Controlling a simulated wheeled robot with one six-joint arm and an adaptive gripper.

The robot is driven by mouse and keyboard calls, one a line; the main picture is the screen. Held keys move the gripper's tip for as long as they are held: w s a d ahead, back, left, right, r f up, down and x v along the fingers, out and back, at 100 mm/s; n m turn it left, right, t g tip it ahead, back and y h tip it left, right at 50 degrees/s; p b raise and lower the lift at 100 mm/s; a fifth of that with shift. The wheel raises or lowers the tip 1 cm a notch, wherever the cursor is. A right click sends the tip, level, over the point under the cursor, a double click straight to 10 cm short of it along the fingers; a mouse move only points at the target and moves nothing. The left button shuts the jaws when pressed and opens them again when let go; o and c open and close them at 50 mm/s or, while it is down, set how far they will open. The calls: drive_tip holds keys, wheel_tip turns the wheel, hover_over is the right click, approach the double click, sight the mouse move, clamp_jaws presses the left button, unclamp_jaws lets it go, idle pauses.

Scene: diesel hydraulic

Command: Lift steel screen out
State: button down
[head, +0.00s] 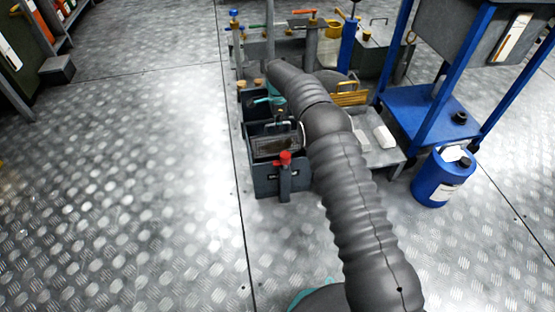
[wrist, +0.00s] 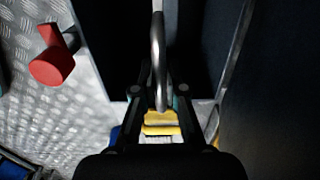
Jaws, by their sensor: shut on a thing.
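The steel screen (head: 275,146) shows in the head view as a framed, greyish panel in the upper part of a dark open-topped box (head: 263,182). How far it sits in the box is hard to tell. In the wrist view a bent steel rod, the screen's handle (wrist: 157,45), runs down between the fingers of my gripper (wrist: 160,95). My gripper is shut on this handle. In the head view my dark, ribbed arm covers the right side of the box, and my fingertips cannot be made out.
A red knob (head: 285,157) stands at the box's front; it also shows in the wrist view (wrist: 52,65). Right of my arm are a white item (head: 383,137) on a low grey platform, a blue drum (head: 442,177) and a blue-legged stand (head: 430,108). The floor at left is clear.

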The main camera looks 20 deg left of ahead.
wheel_tip(320, 180, up, 11)
drive_tip(key=p, duration=0.6)
drive_tip(key=shift+r, duration=0.2)
idle(1.5)
